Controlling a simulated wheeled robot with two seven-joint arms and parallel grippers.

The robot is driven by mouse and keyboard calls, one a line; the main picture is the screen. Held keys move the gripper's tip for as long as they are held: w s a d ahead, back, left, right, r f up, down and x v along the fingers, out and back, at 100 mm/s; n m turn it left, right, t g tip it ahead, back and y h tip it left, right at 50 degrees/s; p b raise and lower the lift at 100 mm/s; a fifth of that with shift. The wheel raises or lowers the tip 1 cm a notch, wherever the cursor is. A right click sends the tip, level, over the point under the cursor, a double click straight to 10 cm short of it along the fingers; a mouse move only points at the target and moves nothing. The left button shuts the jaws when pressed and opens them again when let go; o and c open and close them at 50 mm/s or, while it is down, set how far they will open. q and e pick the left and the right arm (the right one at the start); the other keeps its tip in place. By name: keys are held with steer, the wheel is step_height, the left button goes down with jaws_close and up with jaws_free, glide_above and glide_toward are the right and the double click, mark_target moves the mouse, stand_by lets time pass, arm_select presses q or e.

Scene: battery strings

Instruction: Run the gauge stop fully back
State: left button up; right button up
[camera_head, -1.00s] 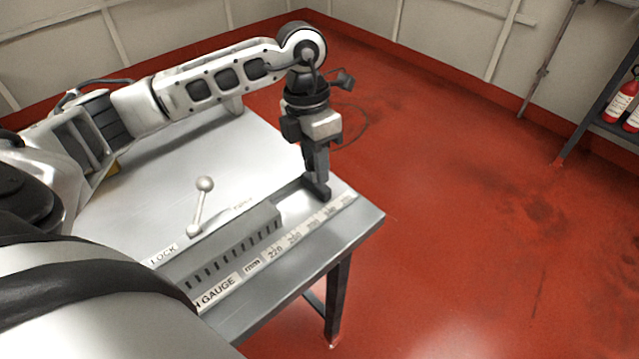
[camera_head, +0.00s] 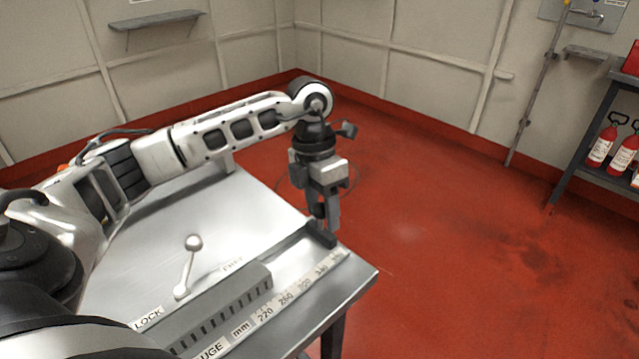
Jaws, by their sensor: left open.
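The length gauge (camera_head: 222,307) is a grey slotted bar with a millimetre scale strip (camera_head: 290,298) along its front edge on the metal table. A small dark block (camera_head: 322,237), which looks like the gauge stop, sits near the high-number end of the scale. My left gripper (camera_head: 325,219) points down at this block, its jaws open; whether the fingers touch or straddle it I cannot tell. A ball-ended lever (camera_head: 187,268) stands up behind the bar, between the labels LOCK (camera_head: 148,319) and FREE (camera_head: 232,265). My right gripper is out of view.
The metal table (camera_head: 225,205) ends just right of the dark block. Open red floor (camera_head: 440,260) lies beyond it. My left arm spans over the table's back.

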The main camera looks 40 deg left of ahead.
mark_target(313, 218)
arm_select(q)
step_height(313, 218, up, 15)
steer(key=w+a+p, duration=0.1)
steer(key=a, duration=0.1)
steer(key=shift+a+r, duration=0.2)
steer(key=shift+a, duration=0.2)
